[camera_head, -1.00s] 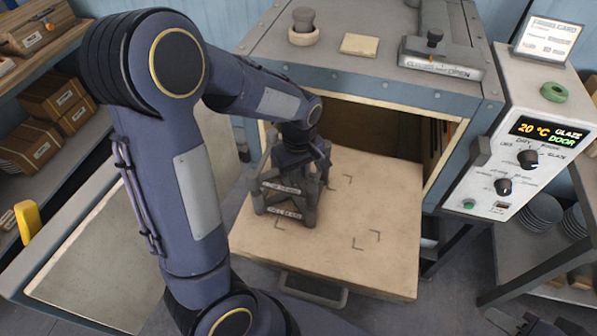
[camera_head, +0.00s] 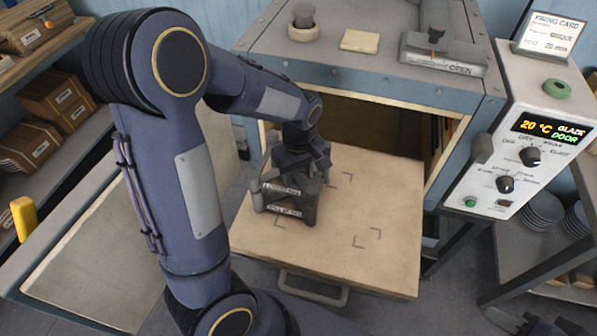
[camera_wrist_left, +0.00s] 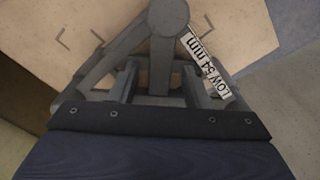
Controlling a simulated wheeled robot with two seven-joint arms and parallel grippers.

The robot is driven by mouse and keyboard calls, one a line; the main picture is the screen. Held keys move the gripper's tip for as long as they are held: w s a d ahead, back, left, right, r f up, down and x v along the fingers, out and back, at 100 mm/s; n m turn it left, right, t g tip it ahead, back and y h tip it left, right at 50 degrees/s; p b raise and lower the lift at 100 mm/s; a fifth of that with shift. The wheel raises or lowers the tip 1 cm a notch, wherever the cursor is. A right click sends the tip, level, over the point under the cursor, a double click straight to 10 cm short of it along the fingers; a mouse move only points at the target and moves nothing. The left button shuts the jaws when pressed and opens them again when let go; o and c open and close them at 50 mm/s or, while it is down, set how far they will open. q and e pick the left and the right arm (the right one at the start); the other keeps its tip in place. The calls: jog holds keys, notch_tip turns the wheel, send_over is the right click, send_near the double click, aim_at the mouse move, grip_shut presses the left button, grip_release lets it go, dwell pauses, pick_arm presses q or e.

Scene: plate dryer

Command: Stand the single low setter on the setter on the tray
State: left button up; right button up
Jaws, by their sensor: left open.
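The low setter (camera_head: 280,188) is a grey three-armed stand with a white label. In the left wrist view its label (camera_wrist_left: 207,62) reads "LOW 54 mm", and its round post (camera_wrist_left: 168,16) shows at the top. It appears to stand on another grey labelled setter (camera_head: 285,211) on the pale tray (camera_head: 385,200). Exact seating between them is too small to tell. My left gripper (camera_wrist_left: 163,88) is open, its fingers on either side of one setter arm. In the head view my left gripper (camera_head: 302,158) is over the stack. My right gripper (camera_head: 535,324) shows partly at the bottom right edge.
The tray sticks out of the open kiln (camera_head: 370,125), with free marked room right of the stack. A control box (camera_head: 530,150) stands right of the kiln. A bare board (camera_head: 100,265) lies at left, near shelves with boxes (camera_head: 55,95).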

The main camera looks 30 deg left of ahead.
pick_arm(q)
notch_tip(320, 180, up, 12)
jog(key=s+d+m+t+h, duration=0.2)
jog(key=s+m, duration=0.3)
jog(key=s, duration=0.3)
jog(key=s+d+m+t+h, duration=0.1)
jog(key=s+d+m+t, duration=0.1)
jog(key=s+m, duration=0.3)
jog(key=s+t+p, duration=0.1)
jog(key=s, duration=0.3)
jog(key=shift+r+t+h, duration=0.4)
jog(key=shift+d, duration=0.1)
